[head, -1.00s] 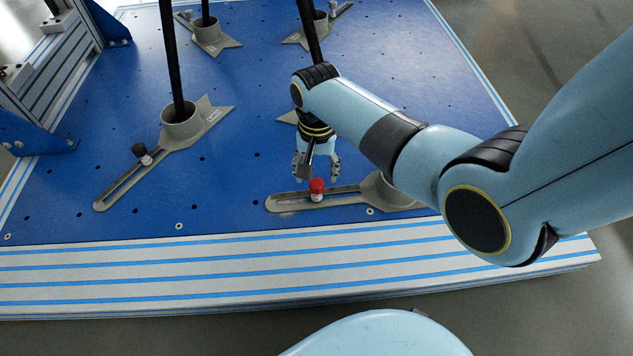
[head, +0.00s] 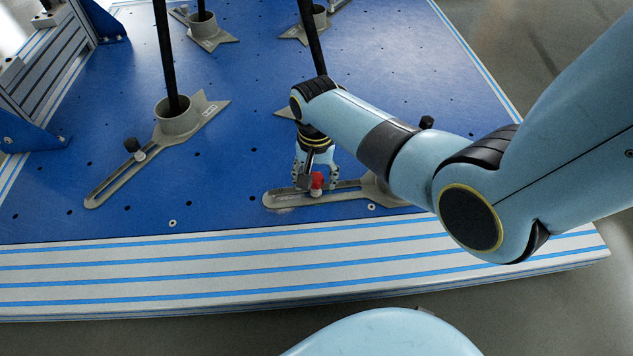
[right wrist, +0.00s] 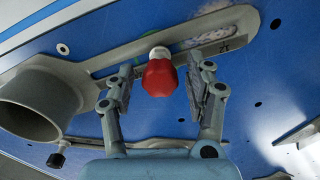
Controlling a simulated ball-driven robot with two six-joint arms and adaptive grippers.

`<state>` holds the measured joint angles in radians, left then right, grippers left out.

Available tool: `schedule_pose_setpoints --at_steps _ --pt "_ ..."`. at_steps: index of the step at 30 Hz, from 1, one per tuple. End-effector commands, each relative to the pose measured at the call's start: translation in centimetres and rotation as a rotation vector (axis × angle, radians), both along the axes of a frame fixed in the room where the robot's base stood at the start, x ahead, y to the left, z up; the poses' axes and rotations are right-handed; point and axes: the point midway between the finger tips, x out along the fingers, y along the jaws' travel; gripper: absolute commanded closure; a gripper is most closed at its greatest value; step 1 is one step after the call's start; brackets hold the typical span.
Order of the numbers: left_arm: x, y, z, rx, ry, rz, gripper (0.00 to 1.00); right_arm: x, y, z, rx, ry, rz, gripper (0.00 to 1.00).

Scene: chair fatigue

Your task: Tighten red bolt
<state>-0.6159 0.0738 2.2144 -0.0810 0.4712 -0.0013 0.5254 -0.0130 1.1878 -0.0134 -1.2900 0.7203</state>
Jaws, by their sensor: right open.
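The red bolt (head: 317,181) has a red knob on a pale base and stands in the slot of a grey slotted bracket (head: 283,199) near the front edge of the blue plate. My right gripper (head: 317,183) is low over the bracket at the bolt and partly hides it. In the right wrist view the red bolt (right wrist: 159,76) shows between the two open fingers (right wrist: 160,90), with a gap on each side. The bracket (right wrist: 130,50) runs behind it there. My left gripper is not in view.
Another grey bracket with a black-knobbed bolt (head: 132,146) and a black post (head: 166,60) stands to the left. More posts and brackets stand behind. An aluminium frame (head: 45,75) is at the far left. The blue plate (head: 230,160) is clear between the brackets.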

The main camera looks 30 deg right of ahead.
Motion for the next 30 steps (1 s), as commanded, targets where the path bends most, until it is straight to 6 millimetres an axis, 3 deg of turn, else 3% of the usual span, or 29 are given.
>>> schedule_pose_setpoints --at_steps 6,17,25,30 --pt "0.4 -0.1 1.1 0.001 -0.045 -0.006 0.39 0.0 0.0 -0.4 -0.001 -0.001 0.0 0.46" --pt "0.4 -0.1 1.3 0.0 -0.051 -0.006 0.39 0.1 0.0 -0.3 0.0 -0.001 0.014 0.46" --pt "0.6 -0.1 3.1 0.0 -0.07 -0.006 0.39 0.2 0.0 0.0 0.0 -0.002 0.281 0.46" --pt "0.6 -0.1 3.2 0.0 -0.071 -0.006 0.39 0.0 0.0 -0.3 0.0 -0.001 0.354 0.46"
